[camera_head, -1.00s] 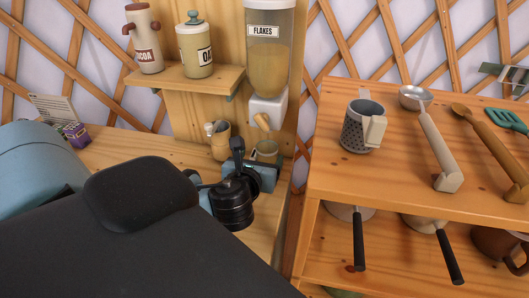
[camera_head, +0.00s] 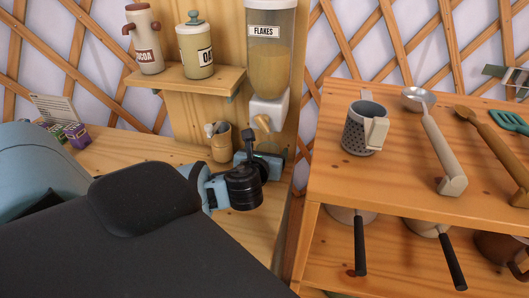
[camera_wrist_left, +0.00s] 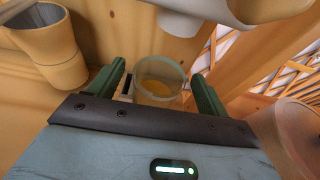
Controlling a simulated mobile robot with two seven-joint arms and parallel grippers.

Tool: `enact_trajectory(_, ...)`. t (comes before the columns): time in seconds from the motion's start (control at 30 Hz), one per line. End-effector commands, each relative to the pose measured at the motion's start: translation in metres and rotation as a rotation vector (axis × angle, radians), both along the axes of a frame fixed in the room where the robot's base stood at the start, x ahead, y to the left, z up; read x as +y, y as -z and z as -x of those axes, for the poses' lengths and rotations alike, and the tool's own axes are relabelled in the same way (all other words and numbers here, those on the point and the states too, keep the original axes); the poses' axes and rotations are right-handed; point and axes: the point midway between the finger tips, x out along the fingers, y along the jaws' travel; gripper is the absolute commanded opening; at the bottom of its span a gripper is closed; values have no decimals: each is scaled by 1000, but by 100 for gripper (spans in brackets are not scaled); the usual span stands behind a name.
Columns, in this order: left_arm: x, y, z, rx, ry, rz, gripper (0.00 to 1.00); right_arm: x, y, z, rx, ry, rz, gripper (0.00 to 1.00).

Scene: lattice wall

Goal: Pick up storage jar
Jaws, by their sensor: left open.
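A small clear jar (camera_wrist_left: 160,82) with something yellow in it stands below the flakes dispenser; it is mostly hidden behind my gripper in the head view. My left gripper (camera_wrist_left: 157,76) is open, with its green fingers on either side of the jar in the left wrist view. I cannot tell whether either finger touches it. In the head view this gripper (camera_head: 257,160) is under the dispenser spout. A cream jar (camera_head: 196,52) with a teal lid and a partly visible label stands on the small shelf. My right gripper is not in view.
The flakes dispenser (camera_head: 268,60) hangs over the gripper. A tan cup (camera_head: 220,144) with utensils stands just left of it. A cocoa jar (camera_head: 144,40) is on the shelf. A table (camera_head: 400,170) on the right holds a grater (camera_head: 360,128) and several utensils.

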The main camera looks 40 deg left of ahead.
Motion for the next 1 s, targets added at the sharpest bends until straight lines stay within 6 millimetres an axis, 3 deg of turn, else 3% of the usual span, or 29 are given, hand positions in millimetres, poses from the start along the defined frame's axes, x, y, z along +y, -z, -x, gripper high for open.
enact_trajectory(0.1, 0, 0, 0, -1, 0, 0, 78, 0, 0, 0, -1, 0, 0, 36)
enact_trajectory(0.67, 0, -1, 0, -2, 0, -1, 4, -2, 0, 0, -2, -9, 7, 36)
enact_trajectory(1.0, 2, -5, -1, -4, -1, -1, 4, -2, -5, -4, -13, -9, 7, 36)
